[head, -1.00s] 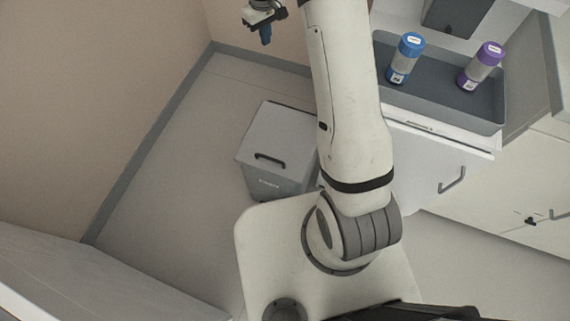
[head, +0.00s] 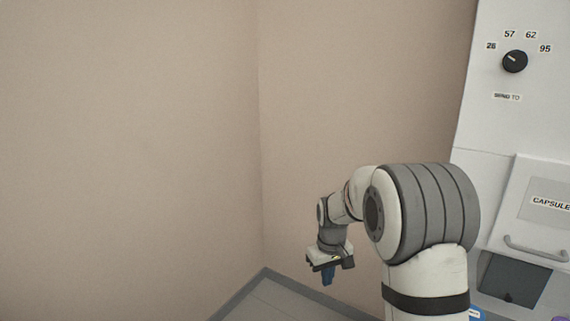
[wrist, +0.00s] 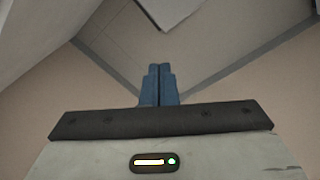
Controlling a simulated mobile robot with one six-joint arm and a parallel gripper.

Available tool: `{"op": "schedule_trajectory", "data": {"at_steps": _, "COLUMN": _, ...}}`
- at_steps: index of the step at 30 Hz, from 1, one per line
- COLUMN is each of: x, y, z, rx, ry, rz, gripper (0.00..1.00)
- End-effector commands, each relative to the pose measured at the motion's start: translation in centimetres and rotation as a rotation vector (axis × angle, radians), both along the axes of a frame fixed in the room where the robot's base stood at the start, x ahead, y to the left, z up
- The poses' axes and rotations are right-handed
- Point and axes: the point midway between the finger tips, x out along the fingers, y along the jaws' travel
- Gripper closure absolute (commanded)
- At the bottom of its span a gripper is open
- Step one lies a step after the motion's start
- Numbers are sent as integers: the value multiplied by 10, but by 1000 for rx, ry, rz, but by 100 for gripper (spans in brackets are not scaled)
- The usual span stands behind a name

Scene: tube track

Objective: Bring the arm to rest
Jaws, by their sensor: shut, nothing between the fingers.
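My gripper (head: 328,279) hangs pointing down at the end of my folded arm, in front of the bare wall corner in the head view. Its blue fingers are together and hold nothing. In the wrist view the two fingers (wrist: 159,84) touch side by side, over bare floor. Nothing is close to the fingertips.
A white station with a dial (head: 515,61) stands at the right, with a capsule door (head: 546,200) below the dial. Beige walls (head: 130,140) meet behind the gripper. The floor (head: 272,300) under it looks clear.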

Motion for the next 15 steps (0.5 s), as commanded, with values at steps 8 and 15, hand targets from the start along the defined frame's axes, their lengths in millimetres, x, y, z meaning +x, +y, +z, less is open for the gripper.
{"op": "schedule_trajectory", "data": {"at_steps": 8, "x": -81, "y": -14, "z": 86, "rx": 9, "ry": -58, "rz": -111, "gripper": 100}}
{"op": "schedule_trajectory", "data": {"at_steps": 15, "x": -156, "y": -24, "z": 131, "rx": 19, "ry": -104, "rz": -207, "gripper": 100}}
